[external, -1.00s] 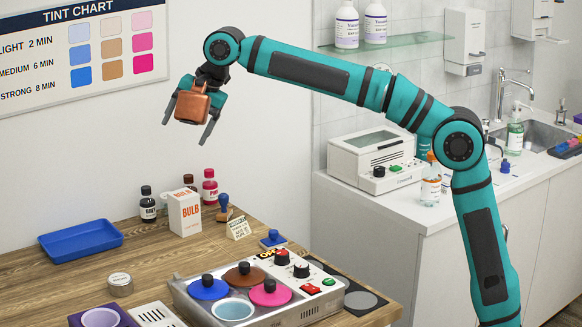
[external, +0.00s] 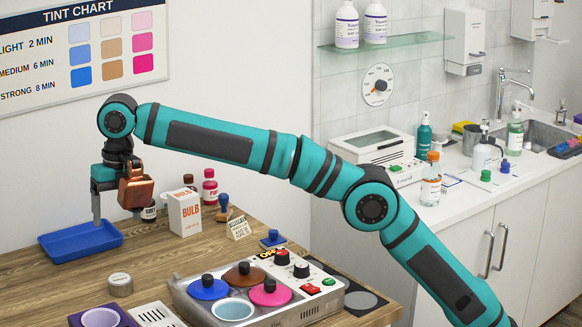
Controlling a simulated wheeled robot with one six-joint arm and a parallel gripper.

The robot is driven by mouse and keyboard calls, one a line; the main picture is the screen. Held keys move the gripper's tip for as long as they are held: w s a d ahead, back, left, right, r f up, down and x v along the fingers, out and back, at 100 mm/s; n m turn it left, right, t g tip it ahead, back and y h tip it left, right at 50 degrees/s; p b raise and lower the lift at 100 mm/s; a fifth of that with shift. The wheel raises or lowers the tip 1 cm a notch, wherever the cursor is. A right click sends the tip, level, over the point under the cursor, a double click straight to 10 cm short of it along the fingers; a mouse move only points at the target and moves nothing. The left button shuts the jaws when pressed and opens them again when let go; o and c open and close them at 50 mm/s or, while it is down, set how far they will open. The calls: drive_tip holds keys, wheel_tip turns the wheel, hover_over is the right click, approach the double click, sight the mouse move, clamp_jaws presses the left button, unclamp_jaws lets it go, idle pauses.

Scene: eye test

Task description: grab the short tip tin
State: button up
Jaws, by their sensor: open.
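A short round silver tin (external: 120,285) with a lid stands upright on the wooden table at the front left; I take it for the tip tin, though its label is too small to read. My gripper (external: 116,215) points down above the blue tray area, higher than the tin and apart from it. It is open, with nothing seen between its fingers. A copper-coloured block at the gripper, which looks like part of my wrist, hides most of the right finger.
A blue tray (external: 80,242) lies behind the tin. A white BULB box (external: 185,212) and small bottles stand to the right. A warmer with several lidded pots (external: 262,320) and a purple-rimmed container (external: 72,320) are nearby. Bare wood surrounds the tin's left side.

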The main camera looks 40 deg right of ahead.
hover_over(110, 284)
drive_tip(key=f, duration=1.1)
drive_tip(key=shift+s+d, duration=0.2)
drive_tip(key=shift+w+a+f, duration=0.1)
drive_tip(key=shift+a+f, duration=0.05)
drive_tip(key=shift+f, duration=2.45)
drive_tip(key=c, duration=1.1)
drive_tip(key=shift+r, duration=0.15)
